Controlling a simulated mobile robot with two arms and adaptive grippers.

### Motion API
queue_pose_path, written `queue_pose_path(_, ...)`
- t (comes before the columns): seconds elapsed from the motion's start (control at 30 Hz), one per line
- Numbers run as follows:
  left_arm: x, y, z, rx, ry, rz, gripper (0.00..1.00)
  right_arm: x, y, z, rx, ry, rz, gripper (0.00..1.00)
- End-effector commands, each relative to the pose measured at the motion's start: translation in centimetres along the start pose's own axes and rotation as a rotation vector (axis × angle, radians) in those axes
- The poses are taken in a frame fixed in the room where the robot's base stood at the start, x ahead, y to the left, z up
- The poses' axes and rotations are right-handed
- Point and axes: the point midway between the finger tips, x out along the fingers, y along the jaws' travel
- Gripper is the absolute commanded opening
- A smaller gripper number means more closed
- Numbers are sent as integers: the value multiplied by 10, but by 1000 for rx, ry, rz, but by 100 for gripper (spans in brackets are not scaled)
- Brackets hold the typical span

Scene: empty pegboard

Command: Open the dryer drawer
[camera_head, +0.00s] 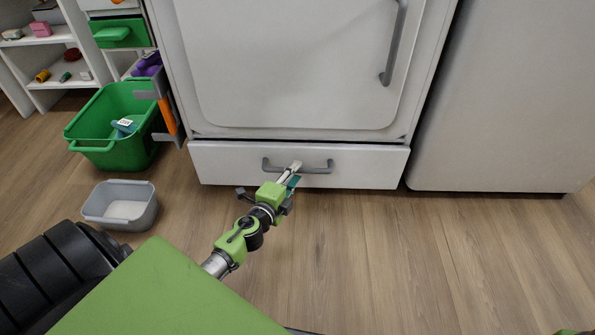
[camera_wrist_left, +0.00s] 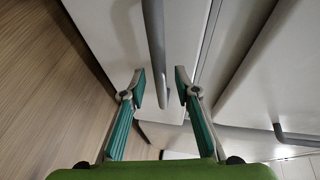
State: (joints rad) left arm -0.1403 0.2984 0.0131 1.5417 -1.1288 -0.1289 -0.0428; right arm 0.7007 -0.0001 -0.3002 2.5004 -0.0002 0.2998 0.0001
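The dryer drawer (camera_head: 230,167) is a low white panel under the white dryer door (camera_head: 290,65), and it looks closed. Its grey bar handle (camera_head: 318,169) runs across the upper middle of the panel. My left gripper (camera_head: 293,172) is at the handle's middle, partly covering it. In the left wrist view the handle (camera_wrist_left: 156,50) lies in line with the gap between the two teal fingers of my left gripper (camera_wrist_left: 161,88). The fingers are spread, with space on both sides of the bar. Whether the bar is fully between the fingertips is unclear. My right gripper is out of view.
A green basket (camera_head: 110,150) and a grey tub (camera_head: 121,207) stand on the floor at the left, near a shelf (camera_head: 60,85). A white appliance (camera_head: 500,100) stands right of the dryer. The wooden floor (camera_head: 400,260) in front of the drawer is clear to the right.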

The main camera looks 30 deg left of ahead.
Motion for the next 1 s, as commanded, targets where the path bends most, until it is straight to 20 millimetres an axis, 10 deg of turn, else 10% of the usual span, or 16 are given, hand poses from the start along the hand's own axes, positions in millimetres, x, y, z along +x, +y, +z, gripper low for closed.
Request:
queue_pose_path(0.53,24,0,0,0,1,0,29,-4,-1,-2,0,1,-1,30)
queue_pose_path(0.67,24,0,0,0,0,0,0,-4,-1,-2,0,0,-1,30)
queue_pose_path(1.0,25,1,-2,-1,1,1,0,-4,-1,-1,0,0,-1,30)
